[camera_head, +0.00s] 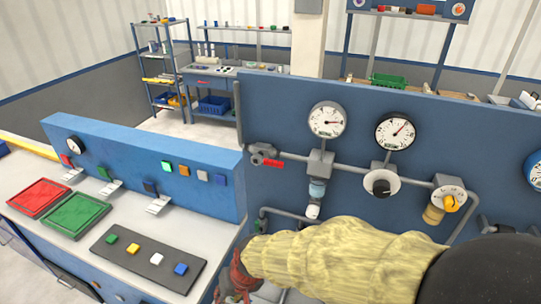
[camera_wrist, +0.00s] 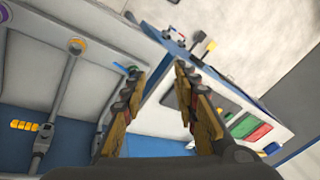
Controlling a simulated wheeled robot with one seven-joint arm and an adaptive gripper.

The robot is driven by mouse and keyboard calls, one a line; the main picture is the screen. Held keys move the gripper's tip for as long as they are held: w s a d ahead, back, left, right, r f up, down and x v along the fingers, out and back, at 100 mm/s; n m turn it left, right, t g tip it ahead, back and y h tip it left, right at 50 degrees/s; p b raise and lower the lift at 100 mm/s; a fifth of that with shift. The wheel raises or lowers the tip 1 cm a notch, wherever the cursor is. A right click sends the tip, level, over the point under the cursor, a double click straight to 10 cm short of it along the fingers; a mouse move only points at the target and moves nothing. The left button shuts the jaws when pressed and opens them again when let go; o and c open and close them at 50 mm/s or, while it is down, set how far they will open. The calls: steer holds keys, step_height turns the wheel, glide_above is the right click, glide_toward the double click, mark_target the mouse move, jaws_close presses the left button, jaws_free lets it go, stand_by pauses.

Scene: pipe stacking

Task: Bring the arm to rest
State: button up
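My arm, in a yellowish sleeve, reaches in from the lower right of the head view. My gripper (camera_head: 236,278) is at the bottom centre there, partly cut off and partly hidden by the sleeve. In the wrist view, the two fingers of my gripper (camera_wrist: 160,70) stand apart with a clear gap between the tips. Nothing is held between them. The wrist view is tilted, with the pipe panel on the left and the workbench on the right.
The blue panel (camera_head: 400,120) with gauges (camera_head: 327,120), pipes and valves stands close to my arm. On its left, a workbench holds a red tray (camera_head: 39,197), a green tray (camera_head: 75,214) and a dark strip (camera_head: 147,258) with several coloured blocks. Shelves (camera_head: 165,70) stand far behind.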

steer(key=s+d+r+m+t+h+b, duration=0.1)
steer(key=d+r, duration=0.3)
steer(key=d, duration=0.6)
steer(key=s+d+r+m+t+h+b, duration=0.1)
steer(key=s+d+r+t+b, duration=0.1)
steer(key=d, duration=0.8)
steer(key=s+d+r+m+t+h+b, duration=0.1)
steer(key=s+d+r+b, duration=0.2)
steer(key=d+r, duration=0.5)
steer(key=shift+s+d+h, duration=0.3)
steer(key=shift+s+d, duration=0.55)
steer(key=shift+d, duration=0.15)
